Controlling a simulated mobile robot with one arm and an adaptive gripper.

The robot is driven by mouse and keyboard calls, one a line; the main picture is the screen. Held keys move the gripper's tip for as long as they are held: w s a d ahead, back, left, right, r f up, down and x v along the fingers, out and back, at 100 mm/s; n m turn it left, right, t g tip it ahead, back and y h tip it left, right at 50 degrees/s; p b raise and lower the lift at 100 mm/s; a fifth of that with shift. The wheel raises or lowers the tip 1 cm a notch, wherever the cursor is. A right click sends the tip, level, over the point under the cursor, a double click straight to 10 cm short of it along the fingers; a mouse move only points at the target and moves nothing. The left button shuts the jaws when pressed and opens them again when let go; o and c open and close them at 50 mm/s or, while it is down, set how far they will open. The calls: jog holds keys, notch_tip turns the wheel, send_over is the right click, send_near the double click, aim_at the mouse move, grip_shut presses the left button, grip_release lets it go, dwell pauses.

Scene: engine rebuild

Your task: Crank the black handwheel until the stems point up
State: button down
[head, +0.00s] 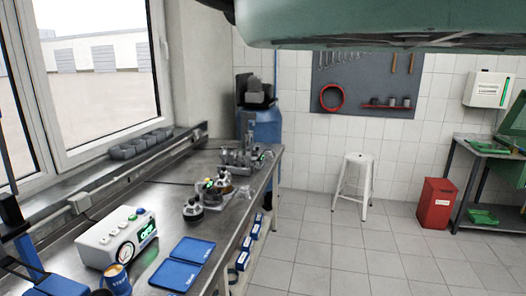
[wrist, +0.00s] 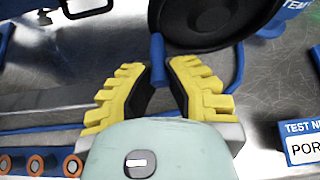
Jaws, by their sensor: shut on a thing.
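The black handwheel (wrist: 212,38) fills the top of the wrist view as a large dark round disc, cut off by the frame. A blue handle (wrist: 158,52) stands at its left edge. My gripper (wrist: 160,78) has yellow ribbed fingers with dark inner pads, and their tips are closed around the lower end of this handle. I cannot make out the stems in either view. My gripper and the handwheel cannot be made out in the head view.
A tester box (head: 118,238) with a lit green display stands on the steel bench, near blue trays (head: 196,249) and a blue cup (head: 117,280). Metal parts (head: 245,157) stand further back. A white label card (wrist: 303,147) lies right of my gripper. The floor beside the bench is open.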

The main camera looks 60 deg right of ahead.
jog(key=shift+a+r+p, duration=0.25)
jog(key=shift+r+p, duration=0.1)
jog(key=shift+r, duration=0.1)
jog(key=shift+r+p, duration=0.45)
jog(key=shift+p, duration=0.1)
jog(key=shift+a, duration=0.1)
jog(key=shift+r, duration=0.25)
jog(key=shift+r+p, duration=0.25)
jog(key=shift+p, duration=0.2)
jog(key=shift+r, duration=0.15)
jog(key=shift+w+d+r+p, duration=0.1)
jog(key=shift+d+r+p, duration=0.1)
jog(key=shift+r+p, duration=0.2)
